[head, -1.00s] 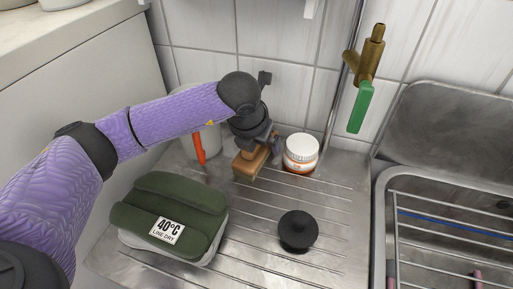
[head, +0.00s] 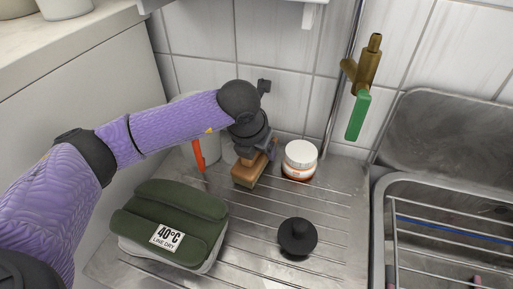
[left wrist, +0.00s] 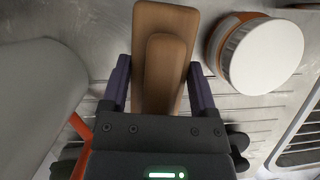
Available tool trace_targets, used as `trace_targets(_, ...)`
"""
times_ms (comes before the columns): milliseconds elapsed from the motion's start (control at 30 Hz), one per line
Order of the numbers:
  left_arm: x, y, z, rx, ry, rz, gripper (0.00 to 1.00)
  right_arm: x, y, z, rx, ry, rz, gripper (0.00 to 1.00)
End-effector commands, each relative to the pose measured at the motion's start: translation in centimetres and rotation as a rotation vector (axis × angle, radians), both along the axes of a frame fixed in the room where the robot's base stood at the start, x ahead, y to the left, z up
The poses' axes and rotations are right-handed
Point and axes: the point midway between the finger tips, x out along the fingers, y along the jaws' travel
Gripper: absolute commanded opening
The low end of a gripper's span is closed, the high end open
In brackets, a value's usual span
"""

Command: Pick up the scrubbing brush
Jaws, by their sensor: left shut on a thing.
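The scrubbing brush (head: 246,177) has a brown wooden back and sits at the back of the metal drainboard, left of a white-lidded jar. My left gripper (head: 255,153) reaches down on it from above. In the left wrist view the brush (left wrist: 165,60) lies between the two fingers of my left gripper (left wrist: 160,88), which is shut on it. Its bristles are mostly hidden, and I cannot tell whether it touches the drainboard. My right gripper is out of view.
The jar (head: 300,160) stands close to the right of the brush. A pale container (head: 208,142) and an orange-red object (head: 199,156) are on the left. A folded green cloth (head: 180,204) and a black plug-like object (head: 297,237) lie nearer. A sink with a rack (head: 455,232) is right.

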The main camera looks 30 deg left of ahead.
Motion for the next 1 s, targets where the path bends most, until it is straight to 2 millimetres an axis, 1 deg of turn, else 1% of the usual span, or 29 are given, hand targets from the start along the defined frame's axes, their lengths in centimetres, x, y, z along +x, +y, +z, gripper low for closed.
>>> trace_targets(33,-0.3,-0.3,1.5,-0.001,-0.008,-0.002,0.12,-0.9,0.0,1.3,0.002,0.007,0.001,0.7)
trace_targets(67,-0.4,-0.4,2.2,-0.002,-0.01,-0.002,0.12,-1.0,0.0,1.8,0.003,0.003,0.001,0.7)
trace_targets(100,-0.3,-0.3,3.6,-0.002,-0.014,0.0,0.12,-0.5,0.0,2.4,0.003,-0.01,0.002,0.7)
trace_targets(200,-0.3,-0.3,6.8,-0.001,-0.016,0.0,0.12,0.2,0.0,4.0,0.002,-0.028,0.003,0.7)
trace_targets(300,-0.3,-0.3,9.0,-0.001,-0.012,-0.001,0.12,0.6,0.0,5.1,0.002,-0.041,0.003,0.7)
trace_targets(500,-0.5,-0.5,12.4,-0.001,-0.009,-0.003,0.12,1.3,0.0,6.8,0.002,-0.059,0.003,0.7)
trace_targets(567,-1.6,-1.3,12.0,0.001,-0.006,-0.005,0.12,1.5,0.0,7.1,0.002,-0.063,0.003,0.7)
trace_targets(767,-5.4,-4.2,12.1,0.0,-0.006,-0.008,0.12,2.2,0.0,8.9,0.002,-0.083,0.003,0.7)
trace_targets(1000,-11.2,-8.6,12.0,-0.004,-0.005,-0.008,0.12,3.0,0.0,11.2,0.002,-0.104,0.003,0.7)
